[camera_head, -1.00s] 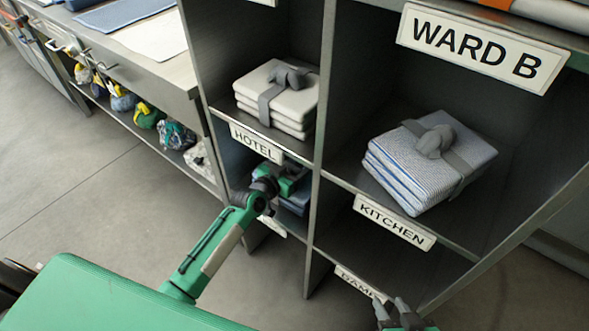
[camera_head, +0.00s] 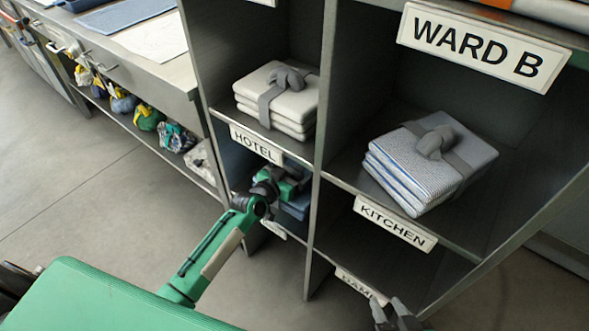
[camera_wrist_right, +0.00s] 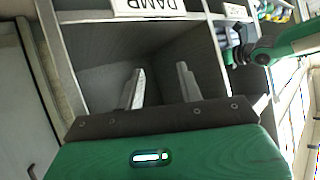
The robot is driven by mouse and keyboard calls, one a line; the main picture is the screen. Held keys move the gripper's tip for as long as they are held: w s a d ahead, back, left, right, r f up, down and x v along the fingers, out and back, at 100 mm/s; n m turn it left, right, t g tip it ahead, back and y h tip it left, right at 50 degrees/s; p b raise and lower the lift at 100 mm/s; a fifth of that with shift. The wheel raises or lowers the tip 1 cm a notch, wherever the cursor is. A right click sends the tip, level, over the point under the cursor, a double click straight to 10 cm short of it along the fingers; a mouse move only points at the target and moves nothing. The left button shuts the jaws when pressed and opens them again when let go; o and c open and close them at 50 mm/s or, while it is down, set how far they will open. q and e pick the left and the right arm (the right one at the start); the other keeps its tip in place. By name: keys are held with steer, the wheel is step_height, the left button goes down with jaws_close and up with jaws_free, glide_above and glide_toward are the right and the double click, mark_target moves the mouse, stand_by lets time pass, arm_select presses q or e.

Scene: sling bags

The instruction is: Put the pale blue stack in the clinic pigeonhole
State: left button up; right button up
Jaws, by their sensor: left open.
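A blue stack (camera_head: 297,207) lies in the compartment below the HOTEL label, mostly hidden by my left gripper. Its exact shade is hard to judge. My left gripper (camera_head: 288,187) reaches into that compartment, open, at the stack; its fingertips are hidden. The label under this compartment (camera_head: 272,229) is partly covered by my arm and unreadable, so I cannot tell whether it says clinic. My right gripper (camera_head: 393,314) is low by the DAMP label (camera_head: 360,287). In the right wrist view its fingers (camera_wrist_right: 161,88) are apart and empty, before a bare compartment.
A white stack (camera_head: 279,98) sits above the HOTEL label (camera_head: 256,144). A striped blue-white stack (camera_head: 429,160) sits above the KITCHEN label (camera_head: 395,223). The grey dividers (camera_head: 322,120) closely bound my left gripper. A bench (camera_head: 150,70) with bagged items beneath stands left.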

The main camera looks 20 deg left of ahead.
arm_select(q)
steer(key=p+v, duration=0.2)
steer(key=v, duration=1)
steer(key=s+d+g+y, duration=0.1)
steer(key=s+d+g, duration=0.2)
steer(key=s, duration=0.8)
steer(key=s+d+n+g+y, duration=0.1)
steer(key=s+d+g, duration=0.2)
steer(key=s+d, duration=0.3)
steer(key=s, duration=0.5)
steer(key=shift+g, duration=0.4)
arm_select(e)
steer(key=d+g, duration=0.1)
steer(key=s+d+g+h, duration=0.1)
steer(key=d, duration=0.1)
steer(key=shift+s+d+h, duration=0.15)
steer(key=shift+d+h, duration=0.15)
arm_select(q)
steer(key=shift+f, duration=0.25)
arm_select(e)
steer(key=shift+f, duration=0.1)
